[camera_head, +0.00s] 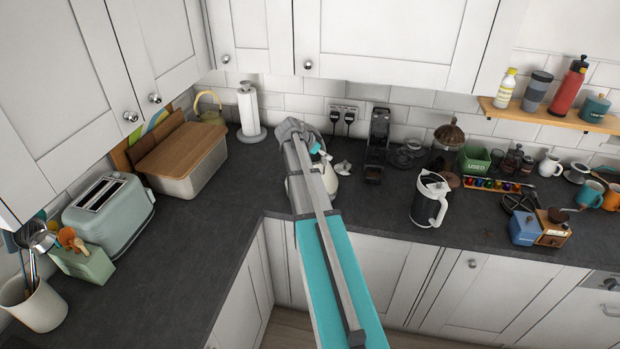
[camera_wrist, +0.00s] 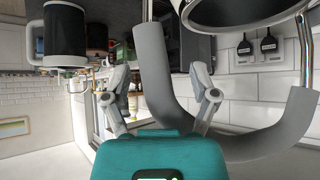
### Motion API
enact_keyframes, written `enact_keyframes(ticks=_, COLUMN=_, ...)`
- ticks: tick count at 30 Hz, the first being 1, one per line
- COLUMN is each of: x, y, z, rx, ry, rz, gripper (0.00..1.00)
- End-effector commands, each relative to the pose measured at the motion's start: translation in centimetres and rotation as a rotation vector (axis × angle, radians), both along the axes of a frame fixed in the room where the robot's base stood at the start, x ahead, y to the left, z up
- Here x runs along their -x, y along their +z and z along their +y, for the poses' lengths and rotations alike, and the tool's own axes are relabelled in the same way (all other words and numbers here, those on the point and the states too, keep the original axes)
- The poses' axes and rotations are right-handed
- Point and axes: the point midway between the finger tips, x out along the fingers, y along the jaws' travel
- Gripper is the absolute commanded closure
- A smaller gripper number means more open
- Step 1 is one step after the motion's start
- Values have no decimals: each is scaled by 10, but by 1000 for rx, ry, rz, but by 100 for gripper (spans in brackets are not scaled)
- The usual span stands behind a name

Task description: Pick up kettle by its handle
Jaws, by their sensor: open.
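The kettle shows in the head view as a pale rounded body (camera_head: 331,181) on the dark worktop in the corner, mostly hidden behind my arm. In the wrist view its thick grey handle (camera_wrist: 153,75) forms a large loop close to the camera, and part of its dark-rimmed body is at the top. My gripper (camera_wrist: 162,82) is open. In the wrist view one finger shows on each side of the handle's left stretch, the right one over the inside of the loop. I cannot tell whether either finger touches the handle.
A paper towel roll (camera_head: 249,108) and a bread bin (camera_head: 185,162) are to the left. A coffee machine (camera_head: 377,145) stands behind right.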

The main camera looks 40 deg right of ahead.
Motion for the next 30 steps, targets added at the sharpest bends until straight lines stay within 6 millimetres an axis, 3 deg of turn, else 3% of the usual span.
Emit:
enact_keyframes(ticks=5, x=0, y=0, z=0, rx=0, ry=0, rz=0, gripper=26)
enact_keyframes(ticks=17, x=0, y=0, z=0, rx=0, ry=0, rz=0, gripper=100)
enact_keyframes(ticks=30, x=0, y=1, z=0, rx=1, ry=0, rz=-1, gripper=100)
